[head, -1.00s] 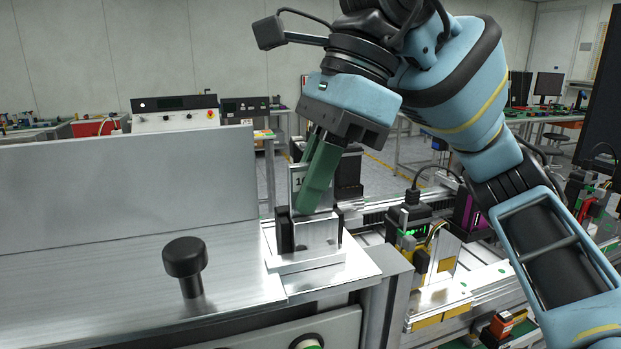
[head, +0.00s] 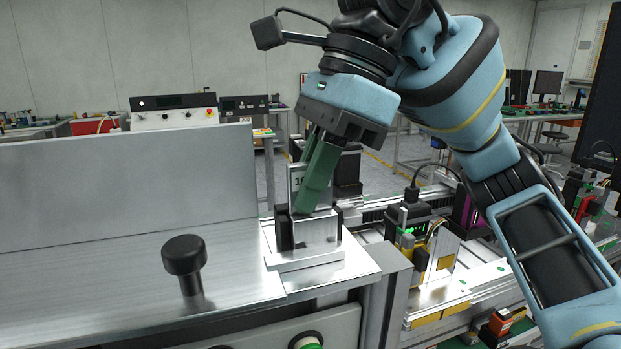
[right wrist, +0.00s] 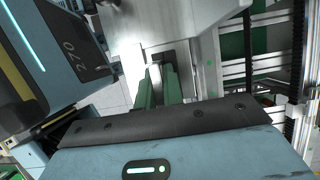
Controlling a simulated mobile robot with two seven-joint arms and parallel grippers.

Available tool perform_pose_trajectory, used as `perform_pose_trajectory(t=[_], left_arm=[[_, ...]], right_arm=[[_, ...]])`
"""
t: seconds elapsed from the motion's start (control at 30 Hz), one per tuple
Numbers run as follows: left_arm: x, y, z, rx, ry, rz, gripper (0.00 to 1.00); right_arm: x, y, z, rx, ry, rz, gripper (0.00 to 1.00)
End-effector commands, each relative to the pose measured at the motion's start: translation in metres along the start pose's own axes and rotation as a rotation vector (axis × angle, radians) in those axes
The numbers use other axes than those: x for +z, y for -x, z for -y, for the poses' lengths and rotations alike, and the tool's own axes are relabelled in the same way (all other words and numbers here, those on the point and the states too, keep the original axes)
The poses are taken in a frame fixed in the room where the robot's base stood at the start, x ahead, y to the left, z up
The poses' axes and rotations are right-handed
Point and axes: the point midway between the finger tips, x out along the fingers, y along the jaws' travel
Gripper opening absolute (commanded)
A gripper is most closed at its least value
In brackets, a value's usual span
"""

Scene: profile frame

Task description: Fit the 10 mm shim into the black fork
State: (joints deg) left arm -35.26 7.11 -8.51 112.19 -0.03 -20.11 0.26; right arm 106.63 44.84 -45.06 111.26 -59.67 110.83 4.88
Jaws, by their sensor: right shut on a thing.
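The black fork (head: 284,231) stands on a bright metal base at the right end of the bench in the head view. My right gripper (head: 308,208) has green fingers, shut on the 10 mm shim (head: 296,178), a silvery plate marked "10". The fingers point down and slightly left, with their tips just above or between the fork's prongs. The fingers hide part of the shim, so I cannot tell how deep its lower edge sits. The right wrist view shows the green fingers (right wrist: 157,88) closed around a thin pale edge. My left gripper is not in view.
A black knob (head: 184,256) stands on the metal bench left of the fork. A grey upright panel (head: 125,185) runs along the bench's back. A dark block (head: 348,175) stands behind the fork. Rails and machine modules (head: 425,240) lie to the right.

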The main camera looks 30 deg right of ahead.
Motion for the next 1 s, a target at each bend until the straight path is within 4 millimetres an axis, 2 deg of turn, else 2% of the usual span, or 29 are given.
perform_pose_trajectory(t=[0.27,1.0], left_arm=[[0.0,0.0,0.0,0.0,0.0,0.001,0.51],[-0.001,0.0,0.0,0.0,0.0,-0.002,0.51]], right_arm=[[0.001,0.001,0.0,0.004,0.001,-0.002,0.0],[0.014,0.033,0.0,-0.002,0.001,0.004,0.0]])
